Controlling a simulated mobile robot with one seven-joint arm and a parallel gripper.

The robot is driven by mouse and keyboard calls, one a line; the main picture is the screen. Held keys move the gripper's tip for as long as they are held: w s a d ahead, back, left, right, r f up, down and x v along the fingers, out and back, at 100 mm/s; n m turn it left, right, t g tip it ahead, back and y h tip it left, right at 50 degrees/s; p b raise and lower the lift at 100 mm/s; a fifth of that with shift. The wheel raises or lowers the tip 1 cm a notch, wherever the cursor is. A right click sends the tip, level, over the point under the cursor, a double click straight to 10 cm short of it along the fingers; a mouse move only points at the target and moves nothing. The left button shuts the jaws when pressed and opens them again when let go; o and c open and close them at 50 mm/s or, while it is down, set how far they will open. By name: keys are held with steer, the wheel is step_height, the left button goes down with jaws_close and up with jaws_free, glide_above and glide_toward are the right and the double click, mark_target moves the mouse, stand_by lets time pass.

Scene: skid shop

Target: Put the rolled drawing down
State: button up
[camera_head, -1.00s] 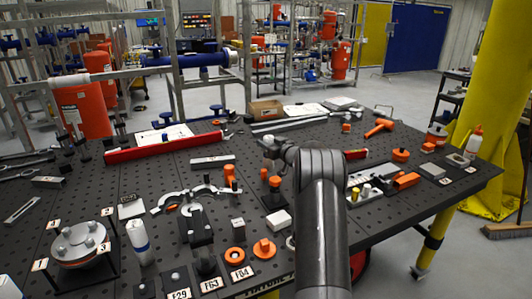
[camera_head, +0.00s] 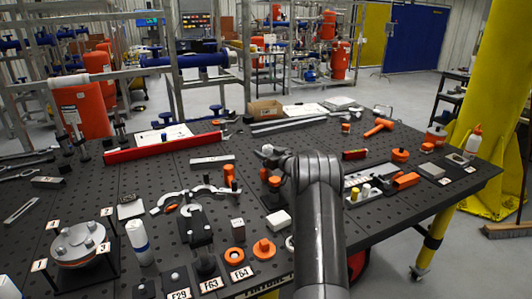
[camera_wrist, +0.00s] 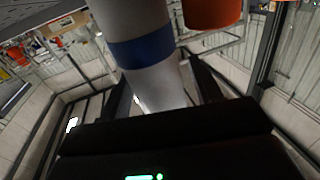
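A pale grey-white roll with a blue band, which looks like the rolled drawing (camera_wrist: 140,20), fills the upper middle of the wrist view. It runs down between the two dark fingers of my gripper (camera_wrist: 165,90), one close on each side, and they appear shut on it. In the head view my arm reaches over the black perforated table (camera_head: 330,135), and its wrist hides my gripper and most of what it holds. I cannot tell whether the roll touches the table.
A red bar (camera_head: 160,149) lies at the back left. Orange pegs (camera_head: 229,175) and a white block (camera_head: 278,221) stand near my arm. An orange-headed hammer (camera_head: 379,127) lies at right.

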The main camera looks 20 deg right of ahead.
steer(key=shift+s+r, duration=0.1)
steer(key=shift+r, duration=0.1)
steer(key=v, duration=1.2)
steer(key=s+a+r+m+g+h, duration=0.15)
steer(key=a+r+h, duration=0.4)
steer(key=r, duration=0.55)
steer(key=s+a+r+m+g+h, duration=0.1)
steer(key=s+a+r+g, duration=0.1)
steer(key=s+a, duration=0.5)
steer(key=s+a+r+m+g+h, duration=0.1)
steer(key=s+a+r+m+g, duration=0.1)
steer(key=s+a, duration=0.6)
steer(key=s+r+g, duration=0.1)
steer(key=s, duration=0.6)
steer(key=shift+s+a+r, duration=0.25)
steer(key=shift+r, duration=0.1)
steer(key=shift+o, duration=0.4)
steer(key=s+a+f+g+y, duration=0.1)
steer(key=s+a+f, duration=0.1)
steer(key=s, duration=0.5)
steer(key=s+a+f+n+g+y, duration=0.1)
steer(key=s+a+f+g, duration=0.1)
steer(key=s+a, duration=0.3)
steer(key=s+a+f+g+y, duration=0.1)
steer(key=s+a+f+g, duration=0.1)
steer(key=s, duration=0.7)
steer(key=shift+s+a+f, duration=0.35)
steer(key=shift+a+f, duration=0.1)
steer(key=shift+a, duration=0.5)
steer(key=shift+n, duration=0.25)
